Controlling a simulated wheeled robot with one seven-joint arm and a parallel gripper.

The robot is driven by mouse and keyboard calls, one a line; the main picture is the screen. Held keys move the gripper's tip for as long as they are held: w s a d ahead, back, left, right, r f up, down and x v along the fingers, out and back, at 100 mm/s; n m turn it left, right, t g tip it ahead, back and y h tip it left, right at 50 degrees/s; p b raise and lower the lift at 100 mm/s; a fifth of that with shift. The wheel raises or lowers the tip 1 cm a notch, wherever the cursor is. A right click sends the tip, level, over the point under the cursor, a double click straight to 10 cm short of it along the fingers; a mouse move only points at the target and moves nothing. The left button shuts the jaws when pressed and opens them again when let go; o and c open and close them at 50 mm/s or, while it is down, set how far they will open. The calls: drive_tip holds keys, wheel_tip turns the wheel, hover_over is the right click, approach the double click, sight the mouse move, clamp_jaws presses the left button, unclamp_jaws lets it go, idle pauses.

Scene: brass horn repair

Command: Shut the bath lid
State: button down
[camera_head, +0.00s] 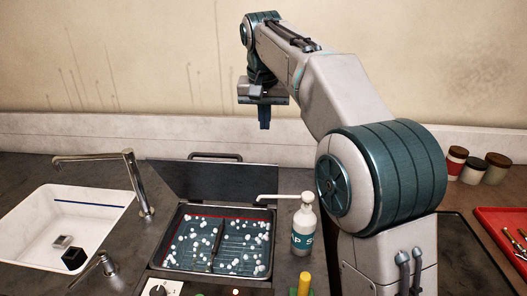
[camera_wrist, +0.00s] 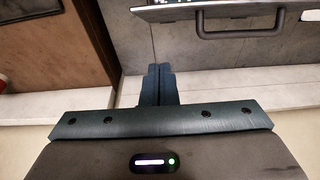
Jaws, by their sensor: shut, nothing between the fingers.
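The bath (camera_head: 158,247) is a rectangular tank set in the counter, filled with liquid and many white floating balls. Its dark lid (camera_head: 215,181) is open, raised along the far edge of the bath. The lid's bar handle (camera_head: 215,156) is at its top edge. My gripper (camera_head: 264,127) is above and slightly right of the handle, pointing down, apart from the lid. In the wrist view, my gripper's fingers (camera_wrist: 157,70) are shut together and empty. A dark bar handle (camera_wrist: 240,33) on a metal edge shows to their upper right.
A pump bottle (camera_head: 304,228) stands at the bath's right, its spout reaching over the right rim. A white sink (camera_head: 60,225) with a tall faucet (camera_head: 138,185) is at left. Jars (camera_head: 474,170) and a red tray (camera_head: 500,225) are at right. The wall is behind.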

drive_tip(key=f, duration=0.4)
drive_tip(key=s+f, duration=0.1)
drive_tip(key=f, duration=0.2)
drive_tip(key=shift+s+f, duration=0.25)
drive_tip(key=shift+s, duration=0.3)
drive_tip(key=shift+f, duration=0.1)
